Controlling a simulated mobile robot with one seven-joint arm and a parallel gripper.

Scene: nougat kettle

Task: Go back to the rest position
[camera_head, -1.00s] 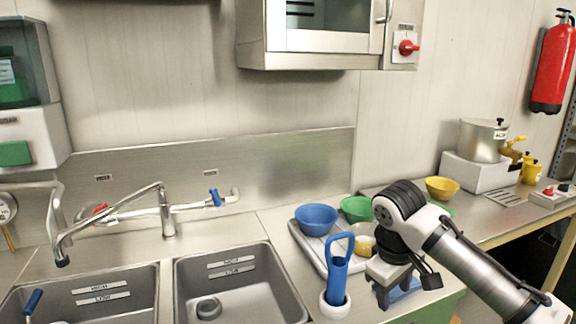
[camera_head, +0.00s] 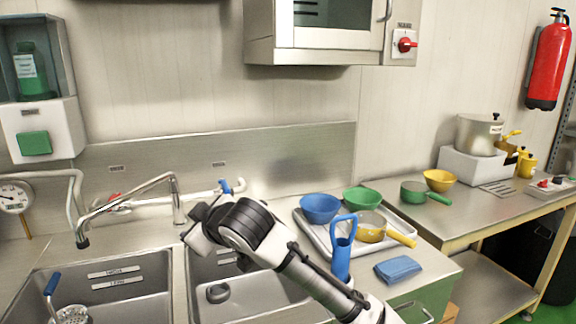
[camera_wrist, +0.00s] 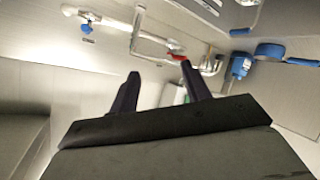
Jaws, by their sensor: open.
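My arm reaches in from the lower right in the head view. The fingertips are hard to make out in the head view. A blue folded cloth (camera_head: 398,269) lies on the counter to the right, apart from my gripper.
A tray (camera_head: 318,240) holds blue and green bowls and a yellow pan (camera_head: 372,227). A blue-handled tool (camera_head: 342,250) stands in front of it. The tap (camera_head: 178,205) rises close behind my gripper. The left sink (camera_head: 105,290) is beside it.

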